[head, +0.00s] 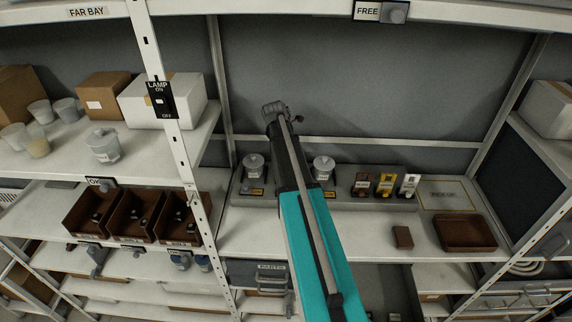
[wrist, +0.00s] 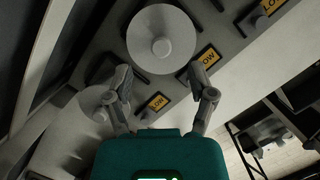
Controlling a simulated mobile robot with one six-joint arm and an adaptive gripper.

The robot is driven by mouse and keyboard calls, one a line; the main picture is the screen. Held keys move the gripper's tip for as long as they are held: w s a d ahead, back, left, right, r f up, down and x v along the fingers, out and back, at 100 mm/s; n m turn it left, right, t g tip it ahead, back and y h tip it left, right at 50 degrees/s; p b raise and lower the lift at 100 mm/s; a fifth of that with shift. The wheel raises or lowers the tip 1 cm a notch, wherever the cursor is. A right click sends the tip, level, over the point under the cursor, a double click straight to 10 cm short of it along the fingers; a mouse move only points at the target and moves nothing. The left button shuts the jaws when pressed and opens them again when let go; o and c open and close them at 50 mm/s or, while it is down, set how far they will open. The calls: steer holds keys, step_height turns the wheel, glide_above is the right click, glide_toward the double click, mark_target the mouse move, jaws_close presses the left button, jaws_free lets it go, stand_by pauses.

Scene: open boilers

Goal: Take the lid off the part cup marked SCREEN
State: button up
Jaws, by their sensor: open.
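In the head view, one lidded cup (head: 253,166) and another lidded cup (head: 323,168) stand on dark bases either side of my arm. In the wrist view, a pale round lid (wrist: 161,42) with a centre knob lies just beyond my open, empty gripper (wrist: 158,74). A second pale lid (wrist: 84,126) is partly hidden by the left finger. My gripper is raised above the bench in the head view (head: 278,109).
A lamp switch (head: 160,98) sits on the left upright. Brown bins (head: 140,216) hold small parts below the left shelf. The bench between is partly clear.

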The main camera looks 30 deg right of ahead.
steer(key=shift+f, duration=0.15)
steer(key=shift+b+x, duration=2.45)
steer(key=shift+b, duration=0.1)
steer(key=shift+c, duration=0.2)
steer(key=c, duration=0.9)
